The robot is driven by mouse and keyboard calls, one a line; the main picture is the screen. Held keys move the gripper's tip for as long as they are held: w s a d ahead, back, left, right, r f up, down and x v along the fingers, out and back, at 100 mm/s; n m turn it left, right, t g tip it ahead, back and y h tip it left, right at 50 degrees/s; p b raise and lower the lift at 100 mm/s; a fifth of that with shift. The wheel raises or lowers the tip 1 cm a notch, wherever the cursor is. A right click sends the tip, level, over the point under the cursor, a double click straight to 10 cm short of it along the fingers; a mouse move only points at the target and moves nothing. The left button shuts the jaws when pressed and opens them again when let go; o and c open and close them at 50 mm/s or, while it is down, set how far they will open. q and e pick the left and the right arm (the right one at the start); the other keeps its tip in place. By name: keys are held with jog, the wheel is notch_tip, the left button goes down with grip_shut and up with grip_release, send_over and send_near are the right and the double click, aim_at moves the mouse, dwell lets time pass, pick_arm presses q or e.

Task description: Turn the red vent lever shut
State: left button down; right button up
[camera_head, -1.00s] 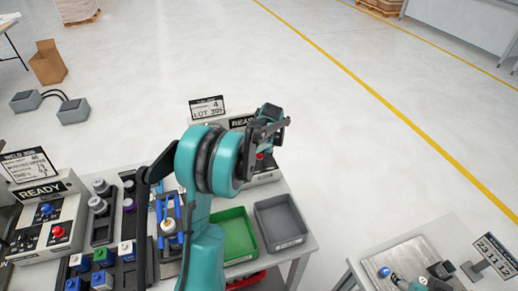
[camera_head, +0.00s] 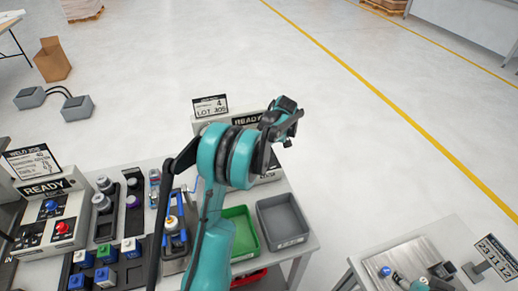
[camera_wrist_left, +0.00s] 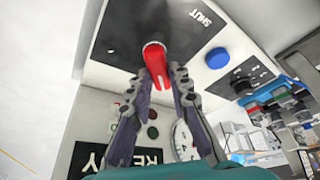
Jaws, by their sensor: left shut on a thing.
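In the head view my left gripper (camera_head: 286,132) is beyond the teal arm, at the right end of the READY panel (camera_head: 205,125); the lever is hidden there. My right gripper is not in view.
A blue knob (camera_wrist_left: 217,58) and a round gauge (camera_wrist_left: 184,140) are close to the lever. Green (camera_head: 240,232) and grey (camera_head: 283,220) trays lie on the table in front of the panel. Another READY box (camera_head: 50,215) stands at left. Open floor is behind.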

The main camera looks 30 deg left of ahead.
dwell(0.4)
pick_arm(q)
jog(key=c, duration=1.4)
grip_release()
jog(key=shift+r, duration=0.1)
jog(key=v, duration=1.2)
